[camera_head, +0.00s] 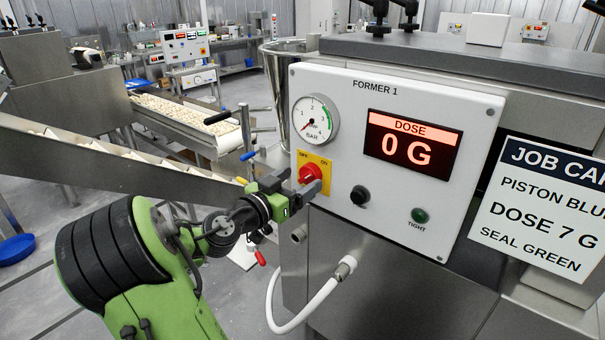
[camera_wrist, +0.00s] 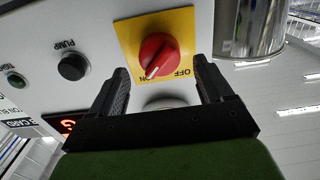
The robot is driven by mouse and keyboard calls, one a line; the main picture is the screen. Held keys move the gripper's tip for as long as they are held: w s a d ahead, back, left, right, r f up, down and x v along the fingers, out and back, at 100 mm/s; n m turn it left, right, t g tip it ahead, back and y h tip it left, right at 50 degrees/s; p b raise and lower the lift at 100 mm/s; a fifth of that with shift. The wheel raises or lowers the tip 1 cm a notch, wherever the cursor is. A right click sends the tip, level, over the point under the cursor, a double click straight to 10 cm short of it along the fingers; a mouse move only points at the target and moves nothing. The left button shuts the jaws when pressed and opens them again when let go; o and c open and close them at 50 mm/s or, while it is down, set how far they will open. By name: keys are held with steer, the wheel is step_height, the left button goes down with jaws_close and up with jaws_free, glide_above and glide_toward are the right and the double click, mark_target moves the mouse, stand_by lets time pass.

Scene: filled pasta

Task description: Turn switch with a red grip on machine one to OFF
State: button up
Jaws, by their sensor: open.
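The switch has a red grip (camera_head: 311,173) on a yellow plate (camera_head: 326,176) marked OFF and ON, on the panel labelled FORMER 1. In the wrist view the red grip (camera_wrist: 158,56) shows its white mark pointing toward ON, and the yellow plate (camera_wrist: 129,38) is behind it. My gripper (camera_head: 296,186) is open and empty just in front of the switch, partly covering its lower left in the head view. In the wrist view my gripper (camera_wrist: 161,66) has its two fingertips spread to either side of the grip's lower part. I cannot tell whether they touch anything.
The panel also holds a pressure gauge (camera_head: 315,119), a red dose display (camera_head: 408,143) reading 0 G, a black PUMP knob (camera_head: 360,195) and a green TIGHT lamp (camera_head: 419,215). A white hose (camera_head: 318,298) hangs below. A conveyor (camera_head: 110,160) runs behind my arm.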

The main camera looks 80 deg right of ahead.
steer(key=x, duration=0.2)
steer(key=shift+d, duration=0.3)
steer(key=c, duration=1)
steer(key=shift+n, duration=0.4)
steer(key=n, duration=0.3)
steer(key=shift+n, duration=0.4)
steer(key=n+p, duration=0.1)
steer(key=n, duration=0.3)
steer(key=shift+w+n, duration=0.1)
steer(key=shift+n, duration=0.2)
steer(key=n+p, duration=0.3)
steer(key=n, duration=0.2)
steer(key=shift+f, duration=0.1)
steer(key=shift+f+n+p, duration=0.2)
steer(key=shift+n+p, duration=0.65)
steer(key=shift+n, duration=1.25)
